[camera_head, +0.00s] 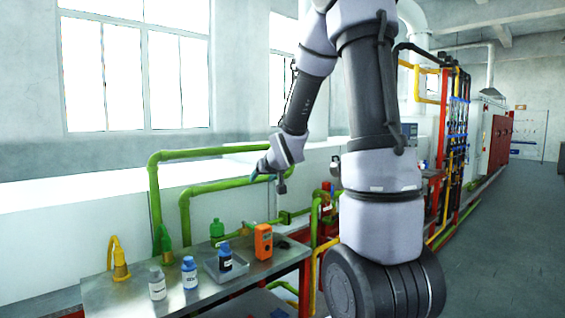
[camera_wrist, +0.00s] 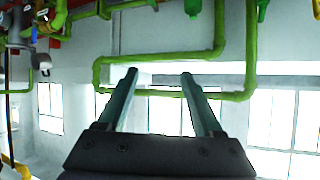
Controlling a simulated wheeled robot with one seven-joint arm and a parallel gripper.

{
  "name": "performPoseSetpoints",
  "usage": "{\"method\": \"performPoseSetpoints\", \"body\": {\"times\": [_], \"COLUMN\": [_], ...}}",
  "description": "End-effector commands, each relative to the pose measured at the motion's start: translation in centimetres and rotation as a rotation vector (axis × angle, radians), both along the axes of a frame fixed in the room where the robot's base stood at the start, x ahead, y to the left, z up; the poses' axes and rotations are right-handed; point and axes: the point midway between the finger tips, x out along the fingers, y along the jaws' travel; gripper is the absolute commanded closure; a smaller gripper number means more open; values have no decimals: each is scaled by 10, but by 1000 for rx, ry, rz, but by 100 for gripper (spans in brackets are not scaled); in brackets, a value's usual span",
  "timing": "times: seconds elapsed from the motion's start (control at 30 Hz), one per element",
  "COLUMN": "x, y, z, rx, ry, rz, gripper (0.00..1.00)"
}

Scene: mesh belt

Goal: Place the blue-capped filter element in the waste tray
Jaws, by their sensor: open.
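A dark cylinder with a blue cap (camera_head: 225,254) stands in a small grey tray (camera_head: 238,272) on the metal bench in the head view. A white labelled bottle with a blue cap (camera_head: 189,273) stands left of the tray. I cannot tell for sure which is the filter element, or whether this tray is the waste tray. My gripper (camera_head: 265,172) is above and behind the bench, well apart from these things. In the wrist view its two fingers (camera_wrist: 159,73) are spread with nothing between them.
Green pipes (camera_head: 200,153) run behind the bench. They also cross the wrist view (camera_wrist: 170,55).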

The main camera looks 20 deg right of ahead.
Motion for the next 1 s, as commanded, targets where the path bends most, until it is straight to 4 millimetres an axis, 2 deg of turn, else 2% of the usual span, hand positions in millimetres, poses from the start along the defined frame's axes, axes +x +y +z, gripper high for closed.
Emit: {"method": "performPoseSetpoints", "body": {"times": [0.03, 0.1, 0.17, 0.3, 0.5, 0.6, 0.7, 0.77, 1.0], "x": [-18, -46, -73, -141, -236, -269, -289, -295, -298], "y": [1, 3, 6, 18, 41, 51, 57, 59, 60], "z": [21, 39, 52, 78, 96, 99, 100, 100, 99], "rx": [16, 47, 78, 161, 287, 332, 361, 369, 374], "ry": [19, 69, 114, 215, 349, 397, 429, 439, 447], "rz": [-20, -50, -72, -103, -108, -100, -94, -91, -91], "gripper": [32, 32, 32, 32, 32, 32, 32, 32, 32]}}
